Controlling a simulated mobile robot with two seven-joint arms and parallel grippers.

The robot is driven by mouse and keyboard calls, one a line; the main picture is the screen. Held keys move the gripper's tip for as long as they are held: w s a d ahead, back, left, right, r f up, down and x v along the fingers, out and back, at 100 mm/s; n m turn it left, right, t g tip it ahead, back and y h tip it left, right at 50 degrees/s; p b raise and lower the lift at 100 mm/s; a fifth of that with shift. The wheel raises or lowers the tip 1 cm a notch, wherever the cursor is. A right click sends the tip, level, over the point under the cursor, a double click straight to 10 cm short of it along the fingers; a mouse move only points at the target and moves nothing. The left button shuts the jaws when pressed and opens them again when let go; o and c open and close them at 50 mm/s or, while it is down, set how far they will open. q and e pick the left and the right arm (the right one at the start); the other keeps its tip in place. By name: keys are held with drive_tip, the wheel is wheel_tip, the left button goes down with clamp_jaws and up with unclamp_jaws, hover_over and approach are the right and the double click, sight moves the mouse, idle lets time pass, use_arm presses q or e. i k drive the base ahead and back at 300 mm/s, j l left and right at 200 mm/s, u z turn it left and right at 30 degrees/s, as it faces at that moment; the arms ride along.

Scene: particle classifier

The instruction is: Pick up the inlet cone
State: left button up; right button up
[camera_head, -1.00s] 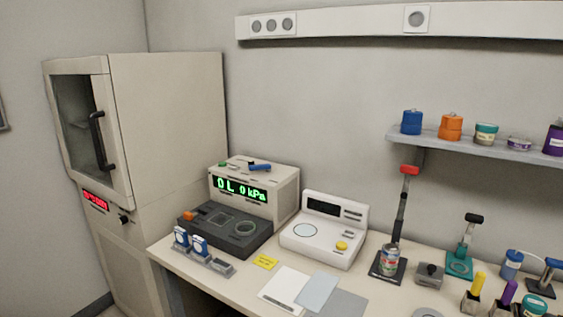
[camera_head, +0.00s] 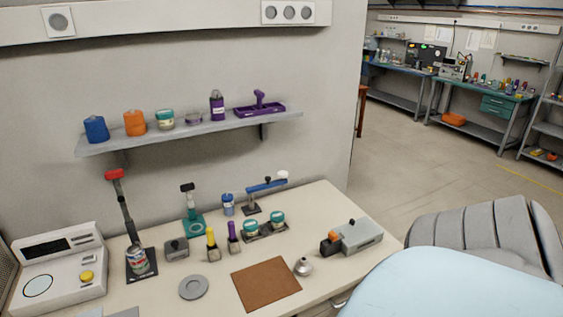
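A small silvery metal piece with a rounded, tapering body (camera_head: 303,267) stands on the bench near its front edge; by its shape it looks like the inlet cone. It sits just right of a brown mat (camera_head: 266,284) and left of a grey device with an orange end (camera_head: 357,237). Nothing covers it. Neither of my grippers shows in the head view.
The bench (camera_head: 215,292) holds a white balance (camera_head: 60,275), a can on a black stand (camera_head: 137,262), a grey disc (camera_head: 194,287) and several small tools. A shelf (camera_head: 190,131) hangs above. A grey chair (camera_head: 482,240) and pale blue surface (camera_head: 460,285) stand at right.

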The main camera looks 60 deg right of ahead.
sight(303, 266)
drive_tip(key=z, duration=1.95)
drive_tip(key=i+l, duration=0.1)
drive_tip(key=l, duration=0.2)
drive_tip(key=i+l, duration=0.15)
drive_tip(key=l, duration=0.15)
drive_tip(key=i+l, duration=0.1)
drive_tip(key=l, duration=0.25)
drive_tip(key=i+l+u, duration=0.1)
drive_tip(key=l+u, duration=0.6)
drive_tip(key=u, duration=1.25)
drive_tip(key=l, duration=0.1)
